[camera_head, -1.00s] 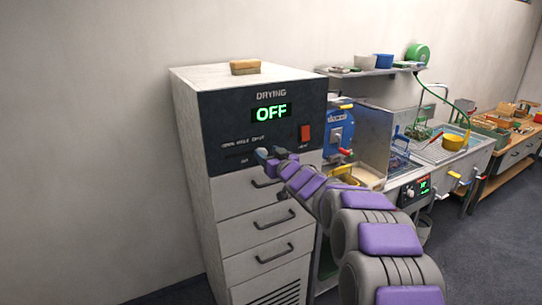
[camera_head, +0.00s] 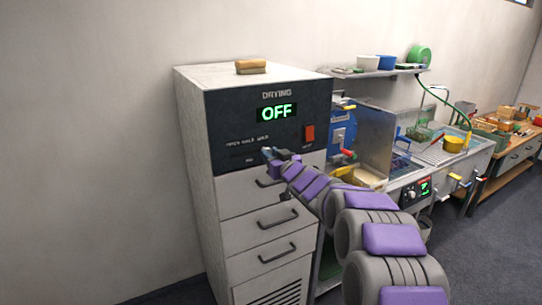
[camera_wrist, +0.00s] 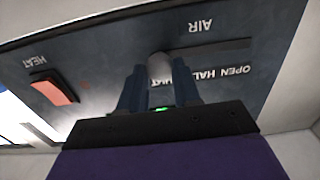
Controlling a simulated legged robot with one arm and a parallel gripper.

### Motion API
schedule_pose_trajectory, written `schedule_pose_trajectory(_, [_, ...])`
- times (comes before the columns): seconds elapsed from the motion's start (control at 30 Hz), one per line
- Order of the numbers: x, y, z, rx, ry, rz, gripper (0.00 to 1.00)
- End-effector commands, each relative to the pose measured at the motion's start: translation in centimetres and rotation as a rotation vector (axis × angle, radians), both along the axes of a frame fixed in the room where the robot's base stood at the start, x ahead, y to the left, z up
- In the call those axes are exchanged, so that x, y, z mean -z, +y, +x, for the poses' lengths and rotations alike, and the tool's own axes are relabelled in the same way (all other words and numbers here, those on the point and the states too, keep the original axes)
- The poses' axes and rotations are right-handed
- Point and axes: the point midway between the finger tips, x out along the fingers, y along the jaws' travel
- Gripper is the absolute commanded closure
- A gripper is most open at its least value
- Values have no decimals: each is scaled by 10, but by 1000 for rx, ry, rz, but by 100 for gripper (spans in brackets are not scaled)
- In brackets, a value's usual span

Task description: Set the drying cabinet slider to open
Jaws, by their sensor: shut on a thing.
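The drying cabinet (camera_head: 192,130) stands left of centre in the head view, with a dark front panel and a green "OFF" display (camera_head: 277,112). Below it is a horizontal slider slot, labelled open, half and shut. The wrist view shows the panel upside down, with the slot (camera_wrist: 215,47) running to the right of the pale slider knob (camera_wrist: 160,66). The knob is at the shut end; "OPEN" is at the slot's other end.
A red heat switch (camera_head: 310,133) sits right of the slider. Drawers with dark handles (camera_head: 278,218) are below. A sponge-like block (camera_head: 251,67) lies on top. A blue machine (camera_head: 342,130) and sink counter stand close on the right. The left wall side is clear.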

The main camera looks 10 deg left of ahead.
Motion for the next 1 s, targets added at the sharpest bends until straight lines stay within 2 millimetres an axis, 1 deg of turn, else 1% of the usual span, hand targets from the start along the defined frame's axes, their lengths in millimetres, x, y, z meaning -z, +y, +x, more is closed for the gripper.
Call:
schedule_pose_trajectory(0.07, [-3,2,-1,1,-5,5,100])
schedule_pose_trajectory(0.17, [-2,15,-9,-2,-5,5,100])
schedule_pose_trajectory(0.4, [-2,70,-45,-6,-10,3,100])
schedule_pose_trajectory(0.5, [-2,86,-55,-6,-11,2,100])
schedule_pose_trajectory(0.63, [-4,95,-61,-4,-9,4,100])
schedule_pose_trajectory(0.93, [-5,96,-62,-4,-10,3,100])
schedule_pose_trajectory(0.97, [-5,96,-62,-4,-10,3,66])
schedule_pose_trajectory(1.0, [-5,97,-62,-4,-11,2,62])
